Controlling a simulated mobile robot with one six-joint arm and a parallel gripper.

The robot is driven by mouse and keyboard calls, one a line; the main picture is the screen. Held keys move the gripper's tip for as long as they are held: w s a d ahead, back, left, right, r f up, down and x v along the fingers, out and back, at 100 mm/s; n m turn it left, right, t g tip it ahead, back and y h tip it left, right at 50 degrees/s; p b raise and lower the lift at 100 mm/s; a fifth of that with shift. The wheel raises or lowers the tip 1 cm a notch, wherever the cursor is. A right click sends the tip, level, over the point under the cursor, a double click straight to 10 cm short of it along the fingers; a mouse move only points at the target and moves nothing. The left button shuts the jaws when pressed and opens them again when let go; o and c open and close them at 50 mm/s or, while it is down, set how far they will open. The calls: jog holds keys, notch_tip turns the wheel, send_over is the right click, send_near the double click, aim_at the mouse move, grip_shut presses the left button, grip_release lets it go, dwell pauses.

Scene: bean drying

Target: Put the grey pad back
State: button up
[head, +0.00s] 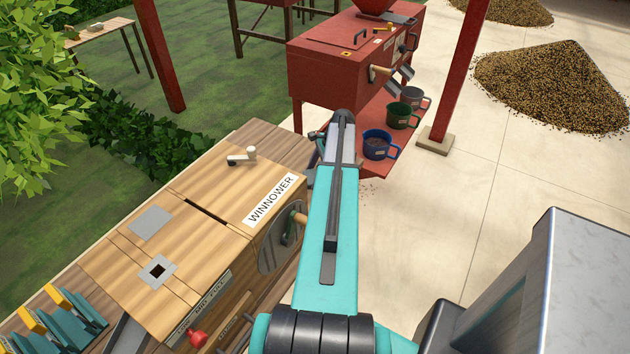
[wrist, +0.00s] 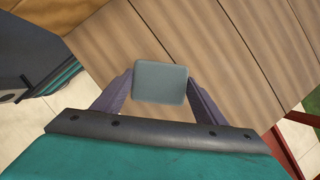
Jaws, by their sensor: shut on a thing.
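The grey pad (wrist: 160,88) is a small rounded square block in the wrist view. My gripper (wrist: 160,78) is shut on it, one dark finger at each side. Wooden boards show beyond the pad; I cannot tell how far below it they are. In the head view my arm hides the gripper and the pad. The wooden winnower (head: 218,213) stands left of my arm. On its top lie a plain grey square (head: 152,222) and a grey square plate with a dark square hole (head: 151,281).
The winnower has a white-handled lever (head: 243,156), a crank disc on its side and a red knob (head: 198,339). Teal and yellow parts (head: 62,315) stand at the lower left. A red machine (head: 335,72) with several mugs stands beyond.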

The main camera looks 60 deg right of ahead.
jog(key=shift+f+p, duration=0.4)
jog(key=shift+f, duration=1.3)
jog(key=shift+f, duration=0.15)
jog(key=o, duration=1.4)
jog(key=shift+r, duration=0.25)
jog(key=b+v, duration=0.3)
jog(key=v, duration=0.9)
jog(key=shift+s+f, duration=0.1)
